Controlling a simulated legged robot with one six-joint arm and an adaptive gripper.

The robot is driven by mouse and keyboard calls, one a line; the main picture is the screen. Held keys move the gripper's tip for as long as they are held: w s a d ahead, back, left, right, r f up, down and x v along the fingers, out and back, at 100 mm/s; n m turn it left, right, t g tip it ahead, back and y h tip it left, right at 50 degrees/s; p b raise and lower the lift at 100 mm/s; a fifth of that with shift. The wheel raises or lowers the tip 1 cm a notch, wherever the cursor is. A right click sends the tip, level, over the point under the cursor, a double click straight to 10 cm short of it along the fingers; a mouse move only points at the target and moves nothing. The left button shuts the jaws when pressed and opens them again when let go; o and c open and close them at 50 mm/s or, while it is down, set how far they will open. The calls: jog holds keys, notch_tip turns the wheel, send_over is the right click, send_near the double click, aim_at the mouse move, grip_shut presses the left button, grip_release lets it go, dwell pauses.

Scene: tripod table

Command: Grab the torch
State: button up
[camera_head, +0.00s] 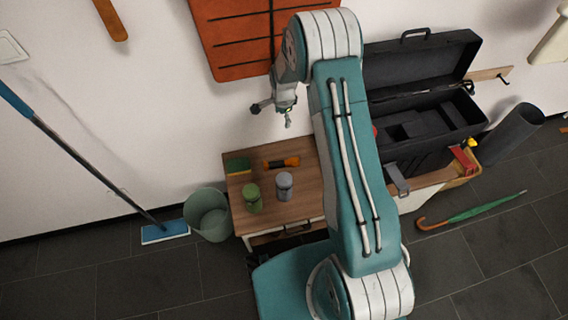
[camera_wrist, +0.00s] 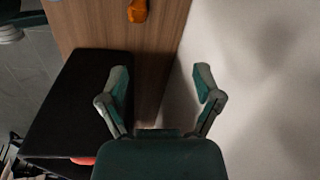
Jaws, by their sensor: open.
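The torch (camera_head: 281,163), orange with dark parts, lies on its side near the back edge of the wooden table (camera_head: 308,206). In the wrist view, an orange end of it (camera_wrist: 138,11) shows at the top edge, cut off by the frame. My gripper (camera_head: 288,119) hangs in the air above the back of the table, near the wall. In the wrist view my gripper (camera_wrist: 161,80) has its two fingers spread wide with nothing between them. The torch lies apart from the fingers, beyond their tips.
A green can (camera_head: 253,198), a grey can (camera_head: 284,187) and a green sponge-like block (camera_head: 238,165) share the tabletop. A bucket (camera_head: 209,216) stands left of the table. A black open toolbox (camera_head: 420,125) is on the right. The white wall (camera_wrist: 260,110) is close to my gripper.

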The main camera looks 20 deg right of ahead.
aim_at(284, 161)
jog(key=f+m, duration=0.1)
jog(key=f, duration=0.4)
jog(key=s+f+m, duration=0.1)
jog(key=f, duration=0.5)
jog(key=f+m+g, duration=0.1)
jog(key=f, duration=0.4)
jog(key=shift+s+f+m, duration=0.3)
jog(key=shift+s, duration=0.05)
notch_tip(284, 161, down, 11)
jog(key=shift+s+r, duration=0.1)
grip_shut()
